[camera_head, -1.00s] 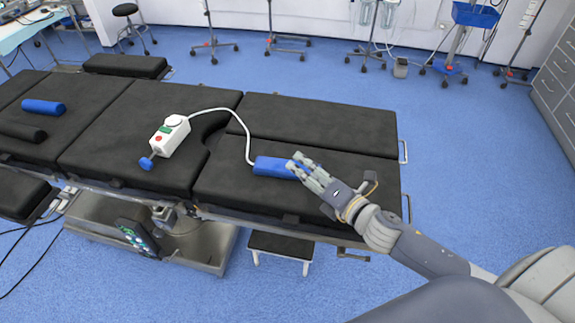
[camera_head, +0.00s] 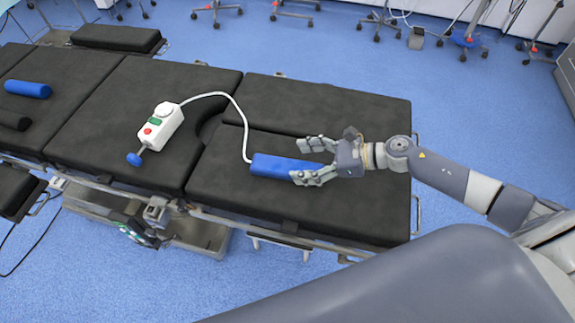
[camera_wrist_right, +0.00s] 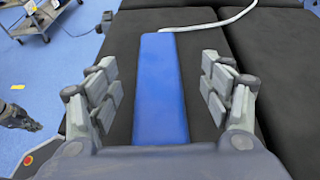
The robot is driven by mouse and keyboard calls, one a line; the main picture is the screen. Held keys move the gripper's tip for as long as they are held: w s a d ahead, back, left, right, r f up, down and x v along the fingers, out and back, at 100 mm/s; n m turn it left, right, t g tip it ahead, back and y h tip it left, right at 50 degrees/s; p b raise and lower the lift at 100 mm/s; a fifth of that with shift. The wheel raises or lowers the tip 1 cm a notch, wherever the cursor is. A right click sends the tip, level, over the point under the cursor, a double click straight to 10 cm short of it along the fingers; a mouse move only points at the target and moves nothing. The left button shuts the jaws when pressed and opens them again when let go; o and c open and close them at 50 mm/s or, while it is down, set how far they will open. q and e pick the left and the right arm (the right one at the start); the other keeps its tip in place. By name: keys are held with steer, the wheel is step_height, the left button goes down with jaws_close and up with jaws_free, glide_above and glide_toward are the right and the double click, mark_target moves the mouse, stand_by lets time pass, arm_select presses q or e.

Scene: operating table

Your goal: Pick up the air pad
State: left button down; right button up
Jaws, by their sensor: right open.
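The air pad is a flat blue pad (camera_head: 276,166) lying on the black operating table (camera_head: 330,205), with a white hose joined to its far left end. It also shows in the right wrist view as a blue strip (camera_wrist_right: 162,90) running between my fingers. My right gripper (camera_head: 312,160) is open at the pad's right end, one finger on each side of it. In the right wrist view the fingers (camera_wrist_right: 163,90) stand apart from the pad, with a gap on both sides.
A white pump box (camera_head: 163,126) with a blue knob sits mid-table, linked by the white hose (camera_head: 238,108). A blue roll (camera_head: 27,89) and a black roll (camera_head: 13,120) lie at the left. The table around the pad is clear.

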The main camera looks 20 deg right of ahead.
mark_target(283, 165)
steer(key=p+x, duration=0.2)
steer(key=x, duration=0.2)
steer(key=shift+a+f, duration=0.25)
steer(key=shift+a, duration=0.05)
steer(key=shift+w+a+f, duration=0.2)
steer(key=shift+a, duration=0.05)
steer(key=shift+f, duration=0.1)
steer(key=c, duration=1.3)
arm_select(q)
steer(key=shift+w+d+r, duration=0.25)
steer(key=shift+w+r, duration=0.35)
steer(key=shift+w, duration=0.05)
steer(key=shift+w+d+r, duration=0.25)
steer(key=shift+w+r, duration=0.3)
steer(key=shift+w, duration=0.05)
arm_select(e)
steer(key=shift+o, duration=0.2)
